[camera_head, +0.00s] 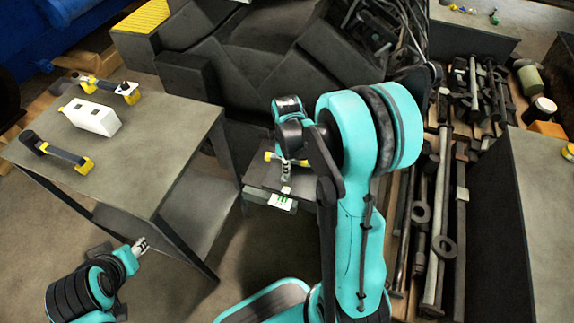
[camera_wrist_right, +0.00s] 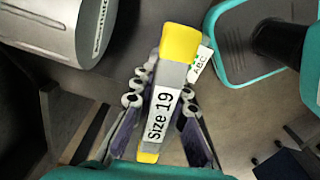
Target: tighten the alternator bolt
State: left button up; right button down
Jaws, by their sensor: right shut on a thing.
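My right gripper (camera_head: 286,172) is low in front of the dark engine block (camera_head: 250,65). In the right wrist view the right gripper (camera_wrist_right: 160,105) is shut on a grey tool with yellow ends (camera_wrist_right: 180,45), labelled "Size 19". The fingers lie along both sides of it. In the head view only small yellow bits of this tool (camera_head: 271,156) show beside the fingers. My left gripper (camera_head: 141,246) hangs at the lower left, beside the table and apart from it; its jaw gap is too small to read. I cannot make out the alternator bolt in either view.
A grey table (camera_head: 150,155) at left holds two yellow-and-black tools (camera_head: 60,153) (camera_head: 112,88) and a white box (camera_head: 92,117). A dark box with a white-green label (camera_head: 282,203) is below my right gripper. Metal rods and rings (camera_head: 440,220) lie at right.

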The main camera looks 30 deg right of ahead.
jog(key=m, duration=0.8)
jog(key=shift+m, duration=0.3)
jog(key=m, duration=0.5)
jog(key=shift+a, duration=0.1)
jog(key=m, duration=0.3)
jog(key=shift+m, duration=0.3)
jog(key=shift+f, duration=0.1)
jog(key=shift+r+p, duration=1.35)
jog(key=shift+r, duration=0.45)
